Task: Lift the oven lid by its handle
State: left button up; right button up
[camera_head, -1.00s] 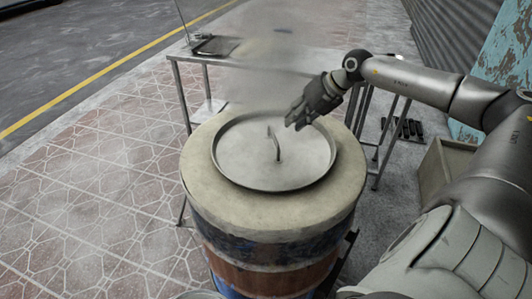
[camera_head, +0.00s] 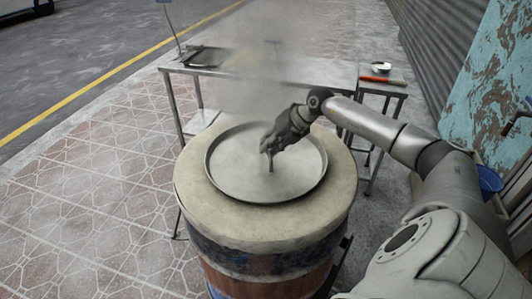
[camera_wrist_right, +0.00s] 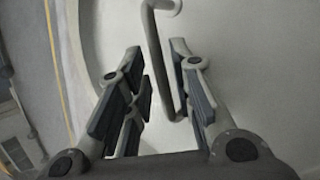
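The oven lid (camera_head: 232,172) is a round grey metal disc with a raised rim, lying flat on top of the barrel oven (camera_head: 342,190). Its thin bent bar handle (camera_head: 270,162) stands near the middle and is partly hidden by my right gripper (camera_head: 268,149). In the right wrist view the handle (camera_wrist_right: 163,65) runs between the two open fingers of the right gripper (camera_wrist_right: 156,62), nearer the right finger. A gap shows on the left finger's side; I cannot tell whether the right finger touches it. My left gripper is not in view.
Smoke (camera_head: 262,70) rises behind the lid and blurs the view. A metal table (camera_head: 300,70) stands behind the oven, with a small side table (camera_head: 385,88) to its right. Tiled pavement (camera_head: 95,190) is open on the left.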

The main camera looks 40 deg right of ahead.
jog(key=shift+x, duration=1.3)
jog(key=shift+c, duration=0.5)
grip_shut()
jog(key=shift+r, duration=0.1)
